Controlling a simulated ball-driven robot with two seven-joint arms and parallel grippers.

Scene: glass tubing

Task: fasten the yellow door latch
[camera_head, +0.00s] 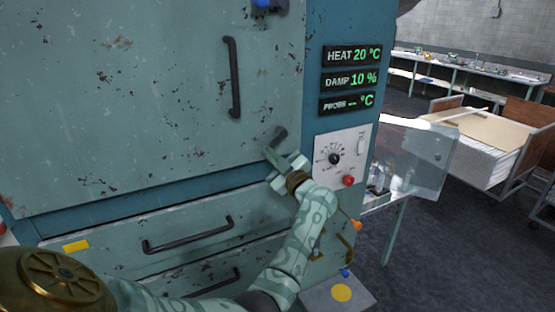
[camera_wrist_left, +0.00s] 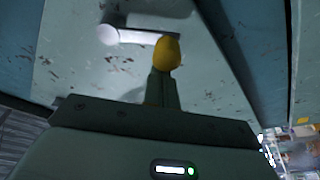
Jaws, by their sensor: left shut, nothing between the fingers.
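The yellow door latch shows in the left wrist view as a pale bar with a rounded end and a yellow knob (camera_wrist_left: 168,50). In the head view its dark lever (camera_head: 279,134) sits at the lower right of the large teal door (camera_head: 140,90); the knob is not visible there. My left gripper (camera_head: 272,158) is shut and empty, just below the lever. In the left wrist view its closed fingers (camera_wrist_left: 162,88) overlap the lower edge of the knob; I cannot tell whether they touch it. My right gripper is not in view.
A blue-knobbed latch (camera_head: 268,5) is above, and a black door handle (camera_head: 233,77) is nearby. A panel (camera_head: 341,157) with a dial and red button is right of my gripper. Drawers with a black handle (camera_head: 188,236) lie below.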

